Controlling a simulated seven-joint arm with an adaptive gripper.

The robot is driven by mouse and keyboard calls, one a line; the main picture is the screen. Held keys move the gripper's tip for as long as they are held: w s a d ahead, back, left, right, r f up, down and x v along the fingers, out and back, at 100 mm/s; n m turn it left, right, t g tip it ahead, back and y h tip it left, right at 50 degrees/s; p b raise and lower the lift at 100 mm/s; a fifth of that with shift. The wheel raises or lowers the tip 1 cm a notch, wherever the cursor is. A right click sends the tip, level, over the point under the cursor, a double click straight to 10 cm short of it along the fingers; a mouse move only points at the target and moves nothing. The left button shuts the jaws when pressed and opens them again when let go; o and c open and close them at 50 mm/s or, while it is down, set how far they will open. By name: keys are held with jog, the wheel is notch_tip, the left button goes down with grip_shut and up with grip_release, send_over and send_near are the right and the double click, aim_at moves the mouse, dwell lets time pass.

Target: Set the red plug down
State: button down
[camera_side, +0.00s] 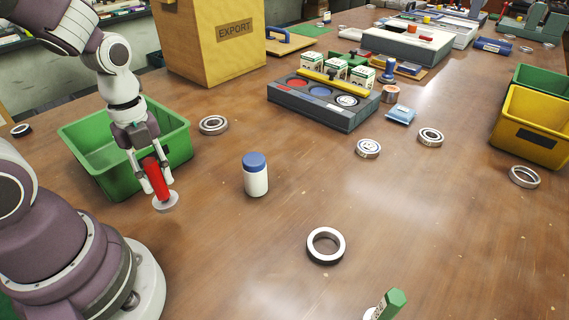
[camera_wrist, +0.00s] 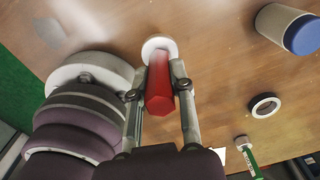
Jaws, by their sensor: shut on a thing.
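The red plug (camera_side: 155,178) is a red shaft with a pale round flange at its lower end. My gripper (camera_side: 153,184) is shut on the red shaft in the side view and holds it slightly tilted, flange down. In the wrist view the red plug (camera_wrist: 160,88) sits between the two fingers of my gripper (camera_wrist: 159,92), with the pale flange beyond it over the wood. The flange looks close to the table; I cannot tell whether it touches.
A green bin (camera_side: 184,146) stands right behind my gripper. A white bottle with a blue cap (camera_side: 256,176) stands to the right. A ring (camera_side: 325,246) lies at the front, with a green plug (camera_side: 392,303) near it. Bare wood lies between the plug and the bottle.

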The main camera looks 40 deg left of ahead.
jog(key=w+d+r+m, duration=0.1)
jog(key=d+m, duration=0.7)
jog(key=d, duration=0.1)
jog(key=w+d+r+m, duration=0.1)
jog(key=d+r+m, duration=0.1)
jog(key=d+m, duration=0.65)
jog(key=shift+n, duration=0.35)
jog(key=f, duration=0.5)
jog(key=d+f, duration=0.1)
jog(key=f, duration=0.2)
jog(key=shift+s, duration=0.2)
jog(key=shift+f, duration=0.1)
jog(key=c, duration=1.4)
grip_release()
jog(key=o, duration=0.4)
